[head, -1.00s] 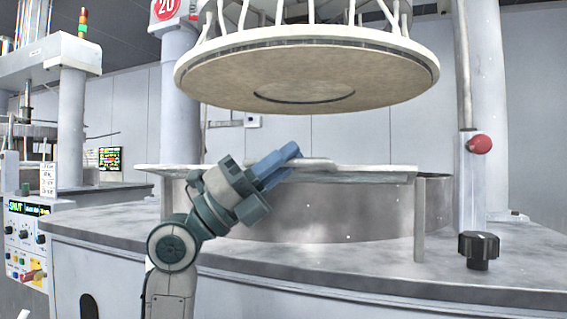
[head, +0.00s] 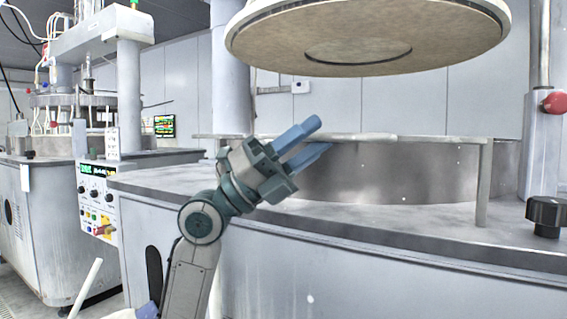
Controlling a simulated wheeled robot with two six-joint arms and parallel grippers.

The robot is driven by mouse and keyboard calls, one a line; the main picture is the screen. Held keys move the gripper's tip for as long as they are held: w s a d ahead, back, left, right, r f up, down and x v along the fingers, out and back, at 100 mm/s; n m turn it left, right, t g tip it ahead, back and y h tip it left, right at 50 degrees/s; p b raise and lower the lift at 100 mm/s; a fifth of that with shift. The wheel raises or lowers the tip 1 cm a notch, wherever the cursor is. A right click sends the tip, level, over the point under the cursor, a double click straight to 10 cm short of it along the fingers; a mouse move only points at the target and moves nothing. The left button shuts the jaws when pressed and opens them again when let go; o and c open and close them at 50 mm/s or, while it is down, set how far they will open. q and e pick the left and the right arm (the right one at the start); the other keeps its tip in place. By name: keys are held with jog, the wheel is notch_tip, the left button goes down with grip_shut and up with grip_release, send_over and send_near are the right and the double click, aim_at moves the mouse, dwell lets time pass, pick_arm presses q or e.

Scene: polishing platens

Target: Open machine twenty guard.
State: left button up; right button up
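Machine twenty's guard is a thin pale rail (head: 430,138) with a post (head: 484,185) at its right end, standing before the metal basin wall (head: 400,172). A thicker length like a handle (head: 365,137) lies along the rail's middle. My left gripper (head: 325,135) has its two blue fingers apart, one above the rail's line and one below it, at the left end of the thicker length. I cannot tell whether the rail lies between the fingers or behind them. My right gripper is not in view.
A large round upper plate (head: 370,50) hangs above the basin. A black knob (head: 547,213) and a red ball (head: 555,102) are at the right. A control panel (head: 98,195) and another machine (head: 45,220) stand at the left.

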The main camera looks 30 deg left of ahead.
pick_arm(q)
jog(key=shift+b+v, duration=0.8)
jog(key=shift+v, duration=1.75)
